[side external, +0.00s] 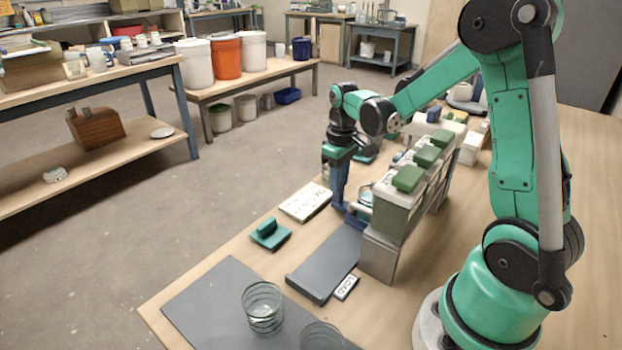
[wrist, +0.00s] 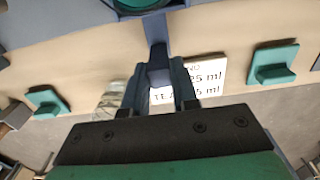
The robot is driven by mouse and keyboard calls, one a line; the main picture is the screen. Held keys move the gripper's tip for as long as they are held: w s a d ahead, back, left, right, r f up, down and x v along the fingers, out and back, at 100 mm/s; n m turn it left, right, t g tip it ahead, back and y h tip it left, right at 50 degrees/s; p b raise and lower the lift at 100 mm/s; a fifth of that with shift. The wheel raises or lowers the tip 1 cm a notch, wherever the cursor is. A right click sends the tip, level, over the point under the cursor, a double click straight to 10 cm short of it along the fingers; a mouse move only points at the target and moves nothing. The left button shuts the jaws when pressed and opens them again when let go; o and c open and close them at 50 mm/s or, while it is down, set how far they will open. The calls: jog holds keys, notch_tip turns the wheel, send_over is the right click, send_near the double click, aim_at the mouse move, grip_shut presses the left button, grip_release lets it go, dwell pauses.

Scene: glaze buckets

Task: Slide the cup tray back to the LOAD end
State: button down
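The blue cup tray (side external: 352,218) sits on the grey slide track (side external: 325,262), beside the dispenser row and beyond the near end. A LOAD label (side external: 345,287) lies beside that near end. A cup (side external: 366,194) stands on the tray, partly hidden by the dispensers; a green round shape (wrist: 140,4) shows at the top of the wrist view. My gripper (side external: 340,200) is low at the tray's outer side. In the wrist view my gripper's fingers (wrist: 160,80) are on both sides of the tray's upright blue handle (wrist: 158,62) and look closed on it.
Dispensers with green tops (side external: 408,178) stand along the track's right side. A printed card (side external: 305,202) and a green block (side external: 270,235) lie to its left. Clear glasses (side external: 263,308) stand on a dark mat (side external: 205,300) in front. The near track is clear.

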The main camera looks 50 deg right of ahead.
jog(key=shift+a, duration=5.5)
jog(key=shift+a, duration=2.15)
jog(key=c, duration=0.8)
grip_release()
jog(key=shift+o, duration=0.2)
notch_tip(320, 180, up, 7)
